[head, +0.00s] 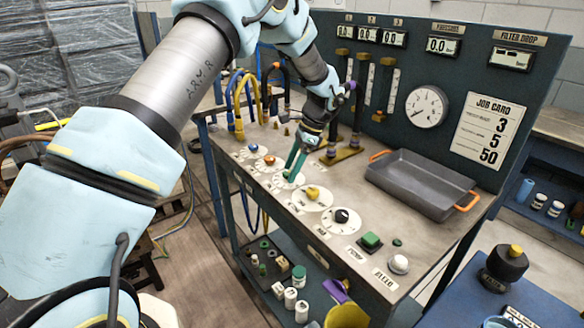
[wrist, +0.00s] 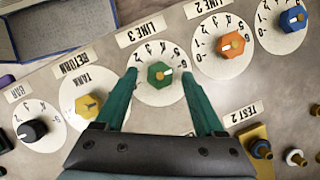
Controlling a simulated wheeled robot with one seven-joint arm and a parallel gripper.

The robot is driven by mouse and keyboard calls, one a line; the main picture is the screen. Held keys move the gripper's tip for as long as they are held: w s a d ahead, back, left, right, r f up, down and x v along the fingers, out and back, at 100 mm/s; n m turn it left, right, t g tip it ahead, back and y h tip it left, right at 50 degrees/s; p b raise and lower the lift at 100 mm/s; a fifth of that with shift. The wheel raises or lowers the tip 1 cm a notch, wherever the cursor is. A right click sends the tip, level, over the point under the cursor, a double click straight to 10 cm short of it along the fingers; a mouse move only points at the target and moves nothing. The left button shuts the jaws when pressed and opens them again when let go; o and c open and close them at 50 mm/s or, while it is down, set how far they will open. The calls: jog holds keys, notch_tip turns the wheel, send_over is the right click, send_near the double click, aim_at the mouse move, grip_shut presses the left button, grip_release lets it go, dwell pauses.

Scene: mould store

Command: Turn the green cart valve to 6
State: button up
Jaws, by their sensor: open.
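The green valve knob (wrist: 158,75) sits on a white numbered dial under the label LINE 3 in the wrist view. A white mark shows on its right side; which number it meets is hard to read. My gripper (wrist: 160,80) is open, with one green finger on each side of the knob. Gaps seem to show between the fingers and the knob; whether either finger touches it cannot be told. In the head view my gripper (head: 294,168) points down at the bench panel, and the fingers mostly hide the green knob.
An orange knob (wrist: 231,45) and a blue knob (wrist: 292,19) stand to the right in the wrist view, a yellow knob (wrist: 88,103) and a black knob (wrist: 32,130) to the left. A grey tray (head: 415,160) with orange handles lies behind. A green button (head: 370,241) sits nearer the front.

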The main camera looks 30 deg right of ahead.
jog(key=b+v, duration=0.2)
jog(key=v, duration=0.8)
jog(key=shift+r+b, duration=0.3)
jog(key=shift+r, duration=0.1)
jog(key=shift+d, duration=0.1)
jog(key=w+a+n+g+h, duration=0.1)
jog(key=w+a+n, duration=0.15)
jog(key=a, duration=0.45)
jog(key=w+a+n+h, duration=0.1)
jog(key=a+n, duration=0.2)
jog(key=a, duration=0.5)
jog(key=s+a+n+h, duration=0.1)
jog(key=s+a+n, duration=0.3)
jog(key=a, duration=0.5)
jog(key=s+a+f+n, duration=0.1)
jog(key=s+a+n, duration=0.3)
jog(key=a, duration=0.5)
jog(key=s+a+f+n+t+h, duration=0.1)
jog(key=s+a+n, duration=0.4)
jog(key=a+n, duration=0.2)
jog(key=shift+a+h, duration=0.3)
jog(key=shift+a, duration=0.75)
jog(key=shift+c, duration=0.2)
